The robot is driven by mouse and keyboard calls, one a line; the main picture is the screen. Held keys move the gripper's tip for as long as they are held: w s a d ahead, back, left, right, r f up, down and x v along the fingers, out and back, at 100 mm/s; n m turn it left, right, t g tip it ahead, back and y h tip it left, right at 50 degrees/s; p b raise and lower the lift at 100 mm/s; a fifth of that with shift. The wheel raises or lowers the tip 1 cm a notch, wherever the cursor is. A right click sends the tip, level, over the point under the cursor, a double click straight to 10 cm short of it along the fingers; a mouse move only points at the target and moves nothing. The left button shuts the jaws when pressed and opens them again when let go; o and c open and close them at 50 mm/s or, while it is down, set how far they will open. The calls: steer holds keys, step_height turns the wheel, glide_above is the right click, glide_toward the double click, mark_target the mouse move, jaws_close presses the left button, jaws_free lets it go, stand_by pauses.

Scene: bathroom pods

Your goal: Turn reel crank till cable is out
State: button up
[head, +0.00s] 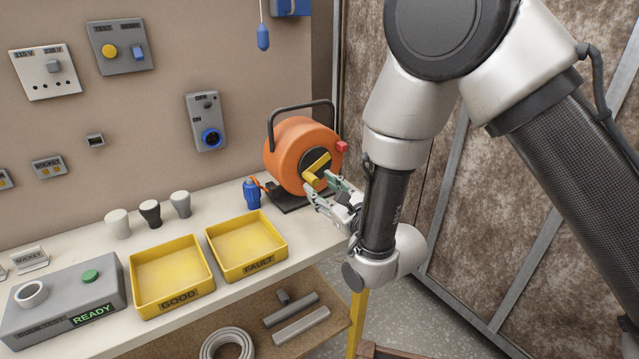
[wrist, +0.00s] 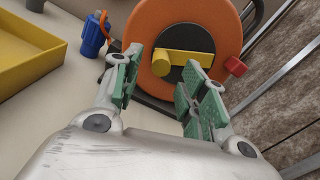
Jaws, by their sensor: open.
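The orange cable reel (head: 290,152) stands on the bench under a dark carrying handle, on a dark base. Its yellow crank (head: 318,165) sits on the dark hub and also shows in the wrist view (wrist: 185,62), with its knob end at the left facing me. A blue plug (head: 252,193) on a short orange cable stands beside the reel at the left; it also shows in the wrist view (wrist: 94,35). My gripper (head: 325,192) is open and empty in front of the crank. In the wrist view the crank knob appears between the green-padded fingers (wrist: 158,88); I see no contact.
A yellow FAULT tray (head: 272,263) and a GOOD tray (head: 190,297) stand left of the reel. A red block (wrist: 235,66) sticks out at the reel's right side.

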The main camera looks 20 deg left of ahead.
mark_target(316, 183)
steer(key=shift+x, duration=1.8)
jaws_close()
steer(key=shift+d+n, duration=0.1)
steer(key=shift+n, duration=0.2)
